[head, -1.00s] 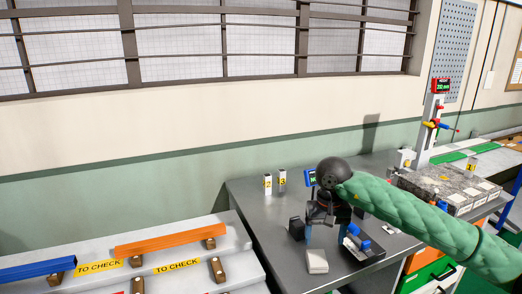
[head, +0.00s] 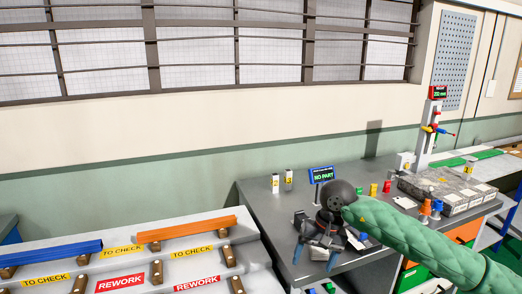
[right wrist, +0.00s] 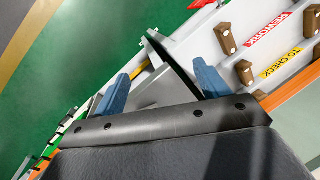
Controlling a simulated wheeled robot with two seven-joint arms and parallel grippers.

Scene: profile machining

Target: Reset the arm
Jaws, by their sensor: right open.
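My right arm, in a green quilted sleeve, comes in from the lower right in the head view. My right gripper (head: 317,258) hangs at its end with blue fingertips apart and pointing down, over the left front part of the grey metal table (head: 262,205). In the right wrist view the two blue fingers (right wrist: 162,88) are spread wide with nothing held between them. Green floor and the edge of grey furniture show beyond them. My left gripper is not in view.
A grey stepped rack at lower left holds an orange bar (head: 187,229) and a blue bar (head: 52,252). A "NO PART" display (head: 321,174), small coloured pieces and a granite block (head: 440,184) stand on the table. A measuring stand (head: 432,130) rises behind.

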